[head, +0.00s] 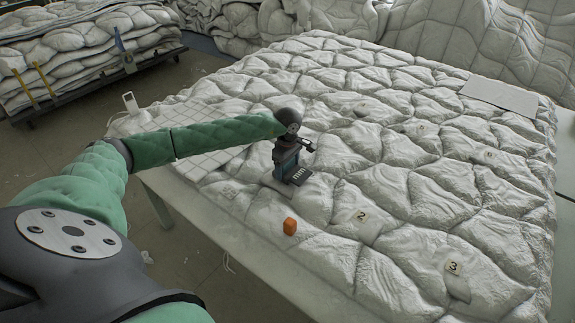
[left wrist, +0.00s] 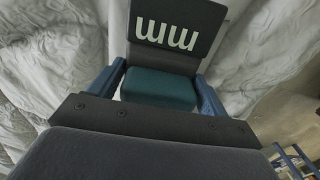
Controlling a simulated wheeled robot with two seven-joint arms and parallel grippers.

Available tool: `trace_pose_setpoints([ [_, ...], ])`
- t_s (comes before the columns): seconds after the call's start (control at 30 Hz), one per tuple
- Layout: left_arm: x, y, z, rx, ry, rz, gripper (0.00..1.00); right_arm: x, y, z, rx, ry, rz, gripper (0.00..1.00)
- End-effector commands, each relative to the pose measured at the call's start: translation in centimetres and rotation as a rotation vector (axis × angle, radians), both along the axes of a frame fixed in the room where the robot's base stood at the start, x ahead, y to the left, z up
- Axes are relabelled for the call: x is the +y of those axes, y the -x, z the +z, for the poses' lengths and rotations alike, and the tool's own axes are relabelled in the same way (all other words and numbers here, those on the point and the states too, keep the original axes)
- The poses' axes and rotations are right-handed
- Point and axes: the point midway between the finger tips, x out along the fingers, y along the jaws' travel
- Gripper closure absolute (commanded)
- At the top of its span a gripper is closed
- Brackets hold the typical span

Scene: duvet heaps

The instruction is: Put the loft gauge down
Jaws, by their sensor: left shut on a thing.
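The loft gauge (head: 298,176) appears as a teal block with a dark plate bearing white "mm" lettering. My left gripper (head: 288,157) is shut on it over the near left part of the quilted duvet (head: 345,140). In the left wrist view the teal body (left wrist: 158,88) sits between two blue fingers, and the dark plate (left wrist: 180,53) extends beyond them. Whether the gauge touches the duvet cannot be told. My right gripper is not in view.
Numbered tags, including 2 (head: 362,215) and 3 (head: 453,267), lie to the right. A grey panel (head: 501,95) lies at the back right. A gridded white sheet (head: 205,163) lies left.

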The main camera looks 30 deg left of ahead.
Motion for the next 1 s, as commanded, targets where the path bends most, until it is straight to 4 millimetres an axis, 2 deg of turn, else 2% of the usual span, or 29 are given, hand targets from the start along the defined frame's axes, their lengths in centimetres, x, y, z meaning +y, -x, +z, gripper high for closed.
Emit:
trace_pose_setpoints([
  [0.33, 0.02, -0.04, -0.08, -0.001, 0.000, 0.000, 0.66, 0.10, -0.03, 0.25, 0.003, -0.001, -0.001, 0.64],
  [0.37, 0.01, 0.00, -0.12, 0.000, 0.000, 0.000, 0.17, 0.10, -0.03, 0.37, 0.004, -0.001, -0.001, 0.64],
  [0.43, 0.01, 0.00, -0.11, 0.000, 0.000, 0.000, 0.03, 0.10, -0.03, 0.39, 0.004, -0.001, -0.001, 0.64],
  [0.47, 0.01, 0.00, -0.11, 0.000, 0.000, 0.000, 0.01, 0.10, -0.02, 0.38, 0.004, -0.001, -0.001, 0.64],
  [0.87, 0.01, 0.00, 0.11, 0.000, 0.000, 0.000, 0.01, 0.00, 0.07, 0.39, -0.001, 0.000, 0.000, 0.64],
  [0.9, 0.02, -0.02, 0.14, -0.001, 0.000, 0.000, 0.01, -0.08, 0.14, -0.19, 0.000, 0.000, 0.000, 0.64],
  [1.0, 0.06, -0.06, 0.74, -0.001, 0.000, 0.000, 0.01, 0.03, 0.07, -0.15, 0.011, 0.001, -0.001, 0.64],
])
